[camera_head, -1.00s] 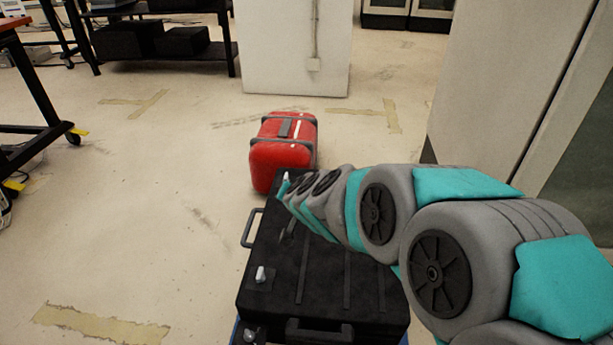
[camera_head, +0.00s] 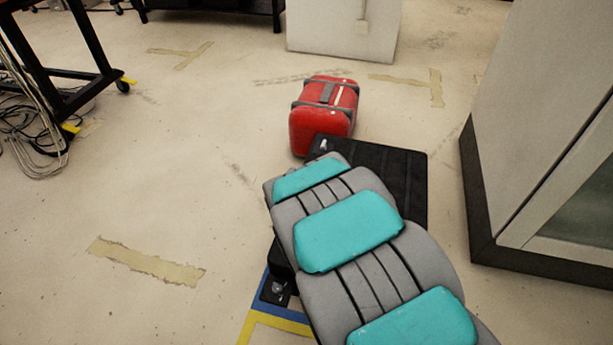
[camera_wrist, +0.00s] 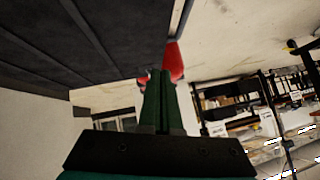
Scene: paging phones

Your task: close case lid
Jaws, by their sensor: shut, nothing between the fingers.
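The black case (camera_head: 408,178) lies on the floor, largely hidden behind my arm in the head view. Its flat ribbed surface shows at the far right part, and a front corner with a metal fitting (camera_head: 278,288) shows at lower left. I cannot tell whether the lid is fully down. In the wrist view, a dark ribbed panel of the case (camera_wrist: 60,45) fills the upper left, close to my gripper (camera_wrist: 156,78). The fingers are shut together and empty; whether they touch the panel is unclear. My arm hides the gripper in the head view.
A red case (camera_head: 323,115) stands just behind the black case. A grey cabinet (camera_head: 545,130) is at the right. A black-framed table (camera_head: 85,75) with loose cables (camera_head: 40,135) is at the left. Blue and yellow tape (camera_head: 275,318) marks the floor. The left floor is open.

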